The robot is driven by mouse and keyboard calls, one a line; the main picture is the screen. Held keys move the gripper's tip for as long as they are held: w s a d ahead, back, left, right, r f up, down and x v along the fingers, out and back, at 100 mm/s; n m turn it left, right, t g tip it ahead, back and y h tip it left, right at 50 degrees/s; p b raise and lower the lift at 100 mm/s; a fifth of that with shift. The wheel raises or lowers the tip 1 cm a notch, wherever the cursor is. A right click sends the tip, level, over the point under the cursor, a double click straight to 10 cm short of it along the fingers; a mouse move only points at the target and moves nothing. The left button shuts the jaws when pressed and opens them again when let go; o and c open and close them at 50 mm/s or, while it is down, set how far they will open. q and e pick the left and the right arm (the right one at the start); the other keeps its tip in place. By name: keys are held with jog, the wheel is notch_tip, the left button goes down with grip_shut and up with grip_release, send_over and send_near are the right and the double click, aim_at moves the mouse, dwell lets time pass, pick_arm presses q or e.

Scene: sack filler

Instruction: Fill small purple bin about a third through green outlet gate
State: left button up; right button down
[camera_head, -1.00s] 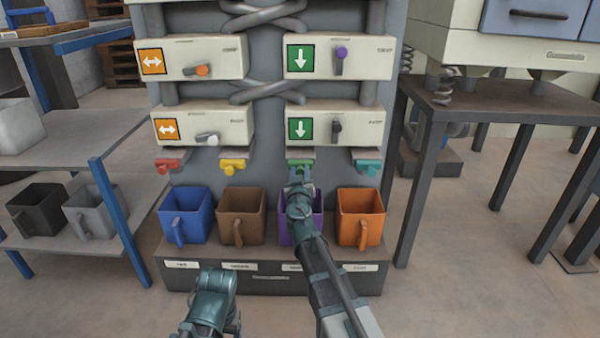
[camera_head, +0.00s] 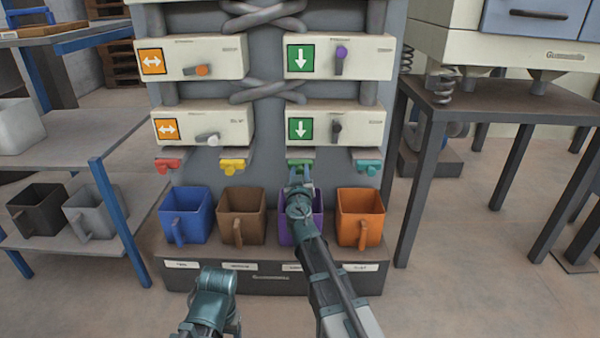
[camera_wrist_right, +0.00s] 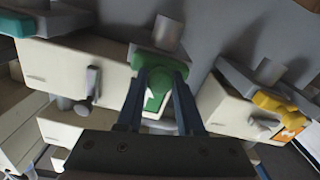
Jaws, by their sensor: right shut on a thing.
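The green outlet gate (camera_head: 300,163) is the third of the coloured gates in the head view. It also shows in the right wrist view (camera_wrist_right: 160,66). My right gripper (camera_head: 300,176) is at this gate, shut on its green handle (camera_wrist_right: 155,96), with one finger on each side. The purple bin (camera_head: 317,226) stands below the green gate, largely hidden behind my right arm. Its contents cannot be seen. My left arm shows low in the head view, but its fingertips do not show.
A blue bin (camera_head: 186,216), a brown bin (camera_head: 242,216) and an orange bin (camera_head: 360,218) stand on the same ledge. Red (camera_head: 168,165), yellow (camera_head: 232,166) and teal (camera_head: 368,167) gates hang above them. A shelf (camera_head: 90,258) with dark and grey bins is at left.

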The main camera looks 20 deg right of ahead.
jog(key=v, duration=0.2)
jog(key=shift+s, duration=0.3)
jog(key=shift+w, duration=0.1)
jog(key=c, duration=0.5)
grip_release()
jog(key=shift+c, duration=0.2)
